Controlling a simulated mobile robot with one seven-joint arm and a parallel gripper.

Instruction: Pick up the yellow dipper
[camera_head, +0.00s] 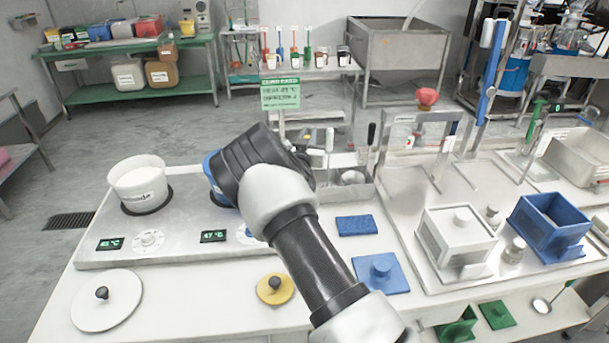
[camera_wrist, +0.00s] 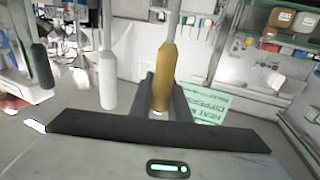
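The yellow dipper's handle (camera_wrist: 163,80) stands near upright in the middle of the wrist view, with a pale stem above it in the picture. The dark fingers of my gripper (camera_wrist: 165,100) lie on either side of this handle. The handle covers the gap between them, so I cannot tell whether they grip it or stand apart. A white dipper handle (camera_wrist: 107,80) and a black dipper handle (camera_wrist: 42,66) are to its left. In the head view my arm hides the gripper and most of the yellow dipper; the white (camera_head: 330,139) and black (camera_head: 371,133) handles show right of the arm.
A white pot (camera_head: 138,187) sits on the hot plate at left; a blue pot (camera_head: 212,170) is partly behind my arm. A white lid (camera_head: 106,299) and a yellow lid (camera_head: 276,289) lie in front. A metal holder (camera_head: 352,180) stands close to the dippers.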

